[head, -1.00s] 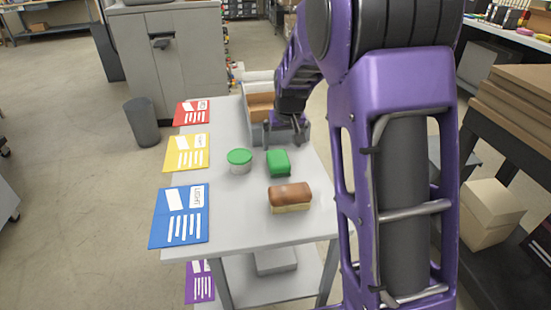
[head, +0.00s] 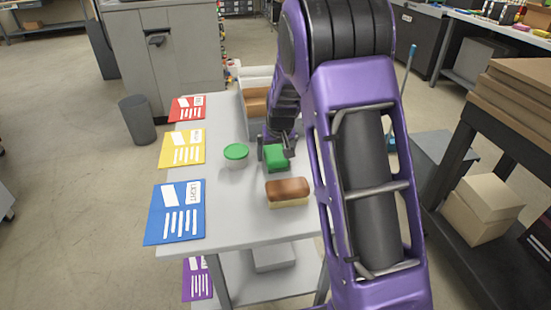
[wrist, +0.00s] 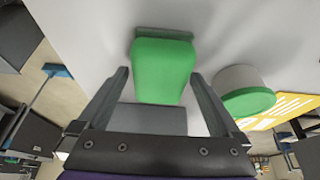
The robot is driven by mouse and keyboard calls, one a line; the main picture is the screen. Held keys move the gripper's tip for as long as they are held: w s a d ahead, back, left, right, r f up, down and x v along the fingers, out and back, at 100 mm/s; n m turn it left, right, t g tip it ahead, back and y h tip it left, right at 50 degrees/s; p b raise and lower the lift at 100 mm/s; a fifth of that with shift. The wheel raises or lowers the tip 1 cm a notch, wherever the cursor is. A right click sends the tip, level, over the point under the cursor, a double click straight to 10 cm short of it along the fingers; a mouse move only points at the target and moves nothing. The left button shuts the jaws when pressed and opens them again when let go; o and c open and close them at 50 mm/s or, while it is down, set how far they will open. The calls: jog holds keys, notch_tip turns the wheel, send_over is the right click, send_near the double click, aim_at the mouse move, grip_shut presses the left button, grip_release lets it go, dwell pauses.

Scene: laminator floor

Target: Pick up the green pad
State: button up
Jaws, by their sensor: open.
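The green pad (head: 277,158) is a small block, seemingly on a grey base, on the grey table in the head view. In the wrist view the green pad (wrist: 162,70) lies ahead, between the lines of the two fingers. My gripper (head: 277,146) is just behind the pad in the head view, its fingers around or just above it. In the wrist view my gripper (wrist: 160,78) is open, with a finger on each side and a gap between each finger and the pad. I cannot tell the exact height of the fingertips.
A green-lidded tub (head: 236,156) stands close left of the pad. A brown-and-cream block (head: 288,192) lies in front of it. Red (head: 187,109), yellow (head: 182,149) and blue (head: 175,212) cards line the table's left edge. A bin with brown contents (head: 256,105) stands behind.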

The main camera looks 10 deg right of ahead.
jog(key=shift+f, duration=0.25)
jog(key=shift+c, duration=0.2)
dwell(0.3)
jog(key=shift+r, duration=0.1)
jog(key=c, duration=1.4)
